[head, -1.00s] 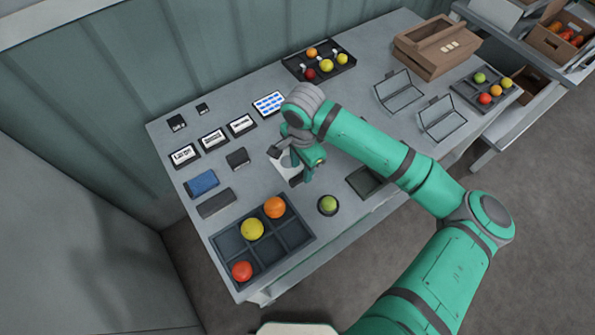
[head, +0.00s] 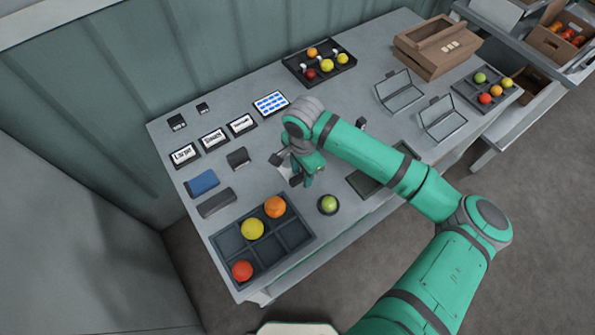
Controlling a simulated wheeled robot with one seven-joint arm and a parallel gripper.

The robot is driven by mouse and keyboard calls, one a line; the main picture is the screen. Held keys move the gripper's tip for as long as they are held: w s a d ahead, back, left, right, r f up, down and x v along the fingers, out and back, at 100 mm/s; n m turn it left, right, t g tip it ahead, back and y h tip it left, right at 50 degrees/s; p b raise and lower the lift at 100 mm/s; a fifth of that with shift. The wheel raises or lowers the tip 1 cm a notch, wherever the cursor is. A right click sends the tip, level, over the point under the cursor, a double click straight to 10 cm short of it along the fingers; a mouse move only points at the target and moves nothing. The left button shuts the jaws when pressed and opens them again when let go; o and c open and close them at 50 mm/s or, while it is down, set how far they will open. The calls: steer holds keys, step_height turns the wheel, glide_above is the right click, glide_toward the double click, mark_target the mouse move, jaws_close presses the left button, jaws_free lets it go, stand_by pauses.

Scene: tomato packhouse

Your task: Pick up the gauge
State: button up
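My gripper (head: 287,170) is low over the middle of the table, pointing down, with its dark fingertips apart. A small pale flat piece (head: 285,172), which may be the gauge, shows between and under the fingers. The gripper and wrist hide much of it, so its full shape and any contact with the fingers cannot be made out.
A green tomato on a dark round stand (head: 328,205) is close at right. A dark compartment tray (head: 262,262) with fruit is in front. Label cards (head: 214,139), a dark block (head: 238,158) and a blue block (head: 202,183) lie left. A dark flat tray (head: 366,184) is partly behind my arm.

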stand_by(0.3)
jaws_close()
steer(key=shift+r, duration=0.2)
